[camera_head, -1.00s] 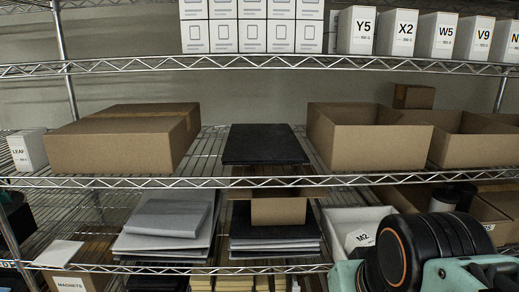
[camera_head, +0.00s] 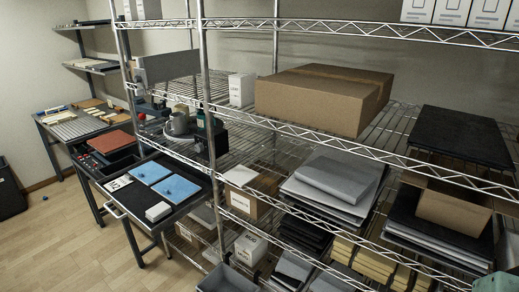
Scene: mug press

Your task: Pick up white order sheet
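I cannot tell for sure which item is the white order sheet. A small flat white piece with dark marks (camera_head: 117,184) lies at the left end of a black-topped table. A small white stack (camera_head: 158,212) lies near that table's front right corner. A flat white piece (camera_head: 240,175) also lies on top of a labelled brown box on the wire rack. My gripper is not in view; only a teal part of my arm (camera_head: 495,282) shows at the bottom right corner.
Two blue pads (camera_head: 162,181) lie on the black-topped table. Wooden floor (camera_head: 60,235) is clear at the left.

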